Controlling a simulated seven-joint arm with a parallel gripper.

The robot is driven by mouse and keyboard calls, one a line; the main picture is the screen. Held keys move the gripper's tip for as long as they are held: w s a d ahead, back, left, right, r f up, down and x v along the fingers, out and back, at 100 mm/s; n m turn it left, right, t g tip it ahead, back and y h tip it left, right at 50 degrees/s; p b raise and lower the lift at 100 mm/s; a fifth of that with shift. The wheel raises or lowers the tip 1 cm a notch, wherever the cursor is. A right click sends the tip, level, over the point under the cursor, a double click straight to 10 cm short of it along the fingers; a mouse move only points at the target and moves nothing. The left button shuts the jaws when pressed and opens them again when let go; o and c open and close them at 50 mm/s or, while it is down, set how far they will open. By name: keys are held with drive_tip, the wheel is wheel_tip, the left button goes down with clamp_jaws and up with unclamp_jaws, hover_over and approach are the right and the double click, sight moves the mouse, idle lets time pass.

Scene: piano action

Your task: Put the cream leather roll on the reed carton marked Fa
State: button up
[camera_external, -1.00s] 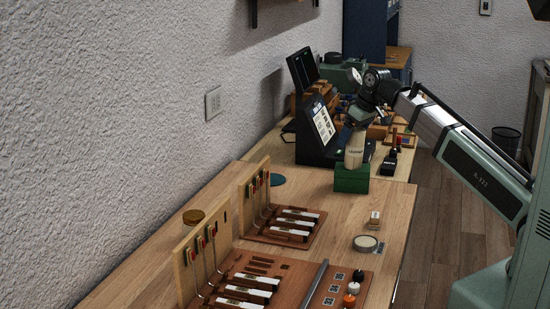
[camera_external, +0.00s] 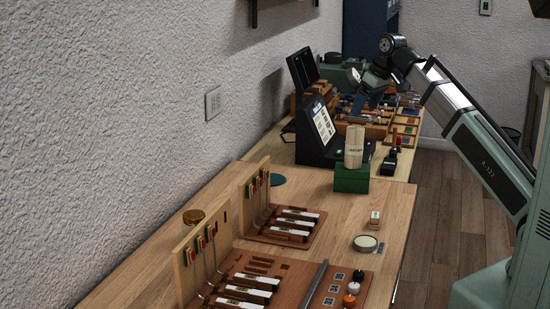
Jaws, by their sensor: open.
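The cream leather roll (camera_external: 354,145) stands upright on top of a green block or carton (camera_external: 351,179) near the middle of the bench. It has a small dark label, too small to read. No Fa mark can be read on the green piece or on any carton. My gripper (camera_external: 361,88) is open, above and behind the roll and clear of it. Its fingertips are small and hard to separate from the cluttered background.
A dark display stand (camera_external: 319,131) is left of the roll. Wooden trays with coloured parts (camera_external: 405,125) lie behind it. A small cream block (camera_external: 375,218) and a round tin (camera_external: 366,243) lie in front. Key-action models (camera_external: 285,226) occupy the front left.

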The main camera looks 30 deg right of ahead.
drive_tip(key=shift+s+r, duration=0.15)
drive_tip(key=shift+r, duration=0.2)
